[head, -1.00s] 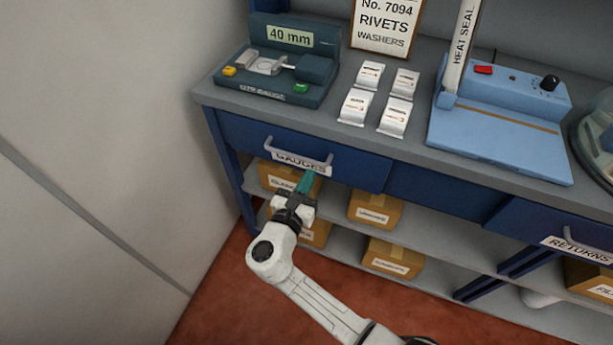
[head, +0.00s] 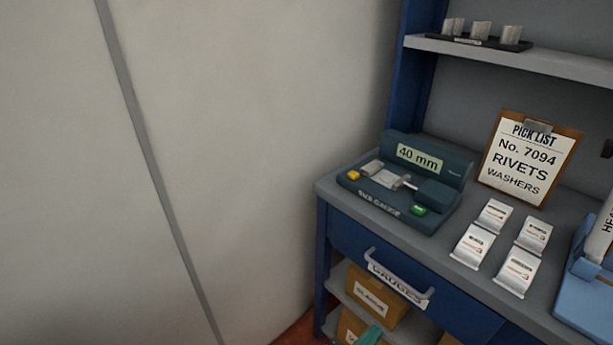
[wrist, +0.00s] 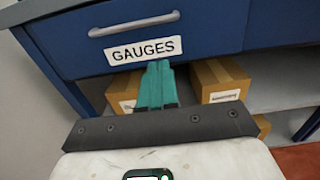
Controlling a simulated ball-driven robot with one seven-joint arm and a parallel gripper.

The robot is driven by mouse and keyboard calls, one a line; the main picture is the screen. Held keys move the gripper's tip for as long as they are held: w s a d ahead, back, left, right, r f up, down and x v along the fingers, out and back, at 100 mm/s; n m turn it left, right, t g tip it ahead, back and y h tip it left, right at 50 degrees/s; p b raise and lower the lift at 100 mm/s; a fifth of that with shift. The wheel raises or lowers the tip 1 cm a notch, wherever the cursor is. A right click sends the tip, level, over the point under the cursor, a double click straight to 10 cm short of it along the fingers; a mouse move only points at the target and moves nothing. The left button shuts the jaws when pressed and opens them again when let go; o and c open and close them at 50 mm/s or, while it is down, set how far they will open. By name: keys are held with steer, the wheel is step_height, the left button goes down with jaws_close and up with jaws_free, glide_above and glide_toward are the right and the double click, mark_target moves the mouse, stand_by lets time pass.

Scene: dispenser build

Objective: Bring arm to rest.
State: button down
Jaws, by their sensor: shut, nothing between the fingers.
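My gripper (wrist: 158,72) shows in the wrist view with its teal fingers together and nothing between them. It is just in front of and below the drawer labelled GAUGES (wrist: 207,37), which looks shut. In the head view only the tip of my gripper (head: 369,336) shows at the bottom edge, below the GAUGES drawer (head: 370,249); the rest of the arm is out of frame. I cannot tell whether the fingertips touch the drawer front.
The bench carries a 40 mm gauge (head: 410,183), several white packets (head: 473,243), a pick list (head: 528,160) and a blue heat sealer (head: 585,290). Cardboard boxes (wrist: 217,80) sit on the shelf under the drawer. A plain wall (head: 240,130) stands on the left.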

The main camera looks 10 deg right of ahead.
steer(key=s+d+f+m+g+y+p, duration=0.1)
steer(key=s+d+f+m+g+y, duration=0.2)
steer(key=s+d+m+g, duration=0.3)
steer(key=s+d+f+m+g+y+p, duration=0.1)
steer(key=s+d+f+m+g+y, duration=0.15)
steer(key=s+d+m, duration=0.55)
steer(key=s+a+r+m+g+y, duration=0.1)
steer(key=s+a+r+m+y, duration=0.1)
steer(key=s+m+y, duration=0.7)
steer(key=s+a+m+p, duration=0.1)
steer(key=m, duration=0.1)
steer(key=shift+a+r+m, duration=0.15)
steer(key=shift+m, duration=0.15)
